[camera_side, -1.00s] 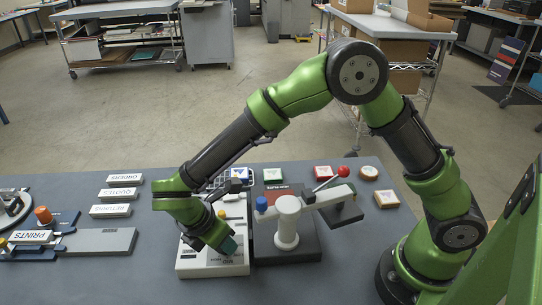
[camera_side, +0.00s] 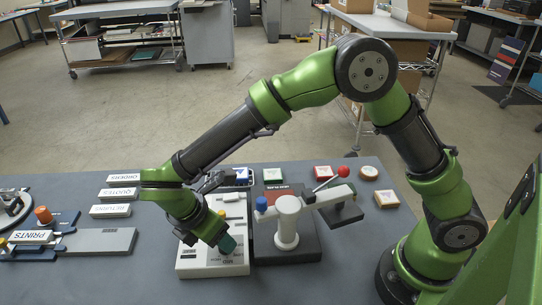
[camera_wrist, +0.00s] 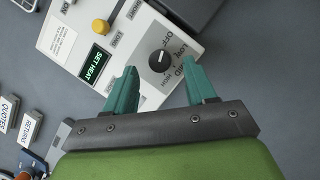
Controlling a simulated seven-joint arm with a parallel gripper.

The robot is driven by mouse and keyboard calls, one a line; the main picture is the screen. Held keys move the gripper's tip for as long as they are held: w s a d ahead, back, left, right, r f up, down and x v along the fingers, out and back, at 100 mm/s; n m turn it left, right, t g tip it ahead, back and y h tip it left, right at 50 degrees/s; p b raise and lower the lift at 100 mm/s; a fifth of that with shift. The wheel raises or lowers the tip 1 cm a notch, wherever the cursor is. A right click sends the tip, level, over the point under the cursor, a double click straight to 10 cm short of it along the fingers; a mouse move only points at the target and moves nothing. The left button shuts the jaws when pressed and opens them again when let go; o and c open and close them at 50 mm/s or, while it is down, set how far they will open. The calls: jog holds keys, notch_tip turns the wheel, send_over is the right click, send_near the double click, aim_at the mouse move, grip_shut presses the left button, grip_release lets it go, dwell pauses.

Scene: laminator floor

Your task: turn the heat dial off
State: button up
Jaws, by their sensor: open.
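The heat dial (camera_wrist: 160,60) is a dark round knob with a light pointer mark, on the white control panel (camera_wrist: 75,48). Labels OFF, LOW, MID and HIGH sit around it. The pointer's exact setting is too small to tell. A small screen on the panel (camera_wrist: 95,62) reads SET HEAT. My gripper (camera_wrist: 162,82) is open, its two teal fingers apart on either side of the dial in the wrist view, with nothing between them touching. In the side view my gripper (camera_side: 227,243) is low over the front of the white panel (camera_side: 212,269) and hides the dial.
White labelled blocks (camera_side: 110,211) lie left.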

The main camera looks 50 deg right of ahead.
jog(key=v, duration=1.4)
jog(key=shift+f, duration=0.1)
